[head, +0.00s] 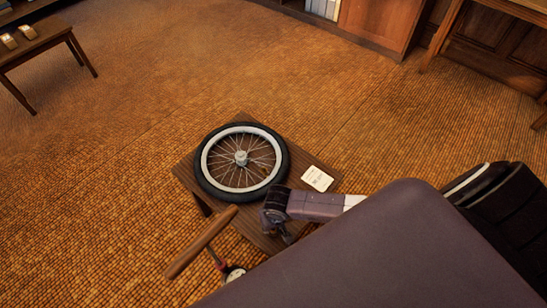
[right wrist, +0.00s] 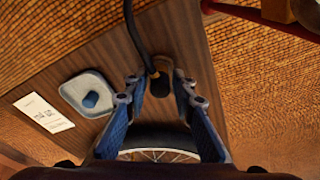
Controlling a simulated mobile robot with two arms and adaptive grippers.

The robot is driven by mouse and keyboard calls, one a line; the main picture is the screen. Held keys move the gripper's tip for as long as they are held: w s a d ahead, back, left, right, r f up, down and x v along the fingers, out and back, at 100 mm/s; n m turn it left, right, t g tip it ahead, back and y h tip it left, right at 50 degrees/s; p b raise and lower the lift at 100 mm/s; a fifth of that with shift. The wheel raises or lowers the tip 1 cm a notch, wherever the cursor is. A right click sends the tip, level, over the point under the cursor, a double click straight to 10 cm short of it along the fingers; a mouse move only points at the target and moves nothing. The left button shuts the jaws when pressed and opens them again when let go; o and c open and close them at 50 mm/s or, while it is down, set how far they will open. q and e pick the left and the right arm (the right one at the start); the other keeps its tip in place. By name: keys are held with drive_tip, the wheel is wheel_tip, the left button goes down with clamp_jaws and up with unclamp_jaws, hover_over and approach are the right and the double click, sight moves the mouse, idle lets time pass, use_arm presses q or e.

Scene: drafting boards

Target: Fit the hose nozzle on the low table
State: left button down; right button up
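A spoked wheel with a black tyre (head: 241,196) lies flat on the low table (head: 187,170). Its lower rim shows at the bottom of the right wrist view (right wrist: 160,155). A black hose (right wrist: 135,32) comes in from the top there, ending in a nozzle with a brass collar (right wrist: 154,73). My right gripper (head: 275,228) is low over the table, just below the wheel. In the right wrist view its fingers (right wrist: 160,90) are apart, with the nozzle end at or just beyond the gap; I see no clear grip. The wheel's valve is not clear. My left gripper is not in view.
A pump with a wooden handle (head: 200,243) and a gauge (head: 235,273) stands by the table's lower left edge. A white card (head: 317,179) and a grey tray (right wrist: 70,87) with a blue cap (right wrist: 91,100) lie on the table.

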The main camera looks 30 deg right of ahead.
drive_tip(key=shift+o, duration=1.1)
drive_tip(key=shift+f, duration=0.1)
wheel_tip(320, 180, up, 8)
drive_tip(key=s, duration=0.1)
drive_tip(key=shift+s+f, duration=0.15)
drive_tip(key=shift+f, duration=0.05)
drive_tip(key=shift+r, duration=0.1)
